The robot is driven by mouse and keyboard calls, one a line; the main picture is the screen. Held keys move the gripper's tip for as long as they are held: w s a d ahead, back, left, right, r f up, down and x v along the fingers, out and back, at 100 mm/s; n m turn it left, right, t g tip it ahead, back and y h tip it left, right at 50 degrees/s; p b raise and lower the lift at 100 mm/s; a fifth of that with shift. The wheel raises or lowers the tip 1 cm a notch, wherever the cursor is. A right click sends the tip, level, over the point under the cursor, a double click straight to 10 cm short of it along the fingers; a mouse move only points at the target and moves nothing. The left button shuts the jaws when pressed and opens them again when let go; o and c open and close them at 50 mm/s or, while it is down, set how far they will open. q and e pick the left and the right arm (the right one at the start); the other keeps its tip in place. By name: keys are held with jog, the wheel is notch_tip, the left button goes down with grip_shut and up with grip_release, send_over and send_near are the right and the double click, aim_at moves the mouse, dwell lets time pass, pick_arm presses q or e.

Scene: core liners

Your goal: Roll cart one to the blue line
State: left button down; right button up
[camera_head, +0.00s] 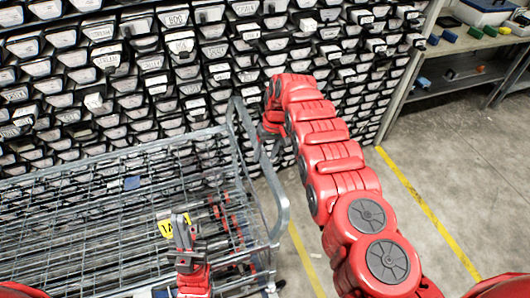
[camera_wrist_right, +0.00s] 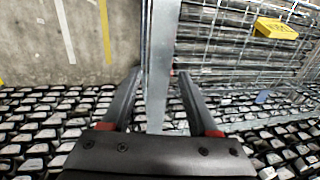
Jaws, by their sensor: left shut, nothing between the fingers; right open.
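The wire-mesh cart (camera_head: 110,215) fills the lower left of the head view, with a yellow tag (camera_head: 165,228) on it, partly covered by my left gripper. The tag also shows in the right wrist view (camera_wrist_right: 277,28). The cart's tubular grey handle (camera_head: 279,205) stands at its right end. My right gripper (camera_head: 268,133) is at the handle's far side. In the right wrist view its open fingers (camera_wrist_right: 160,73) lie on either side of a grey upright bar (camera_wrist_right: 161,40). My left gripper (camera_head: 181,222) is shut and empty over the cart. No blue line is in view.
A wall of labelled core trays (camera_head: 180,45) stands close behind the cart. A yellow floor line (camera_head: 430,215) runs across the concrete at right. A shelf (camera_head: 470,75) with small coloured blocks stands at the upper right. Open floor lies right of the cart.

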jog(key=shift+f, duration=0.2)
grip_shut()
dwell(0.3)
dwell(1.1)
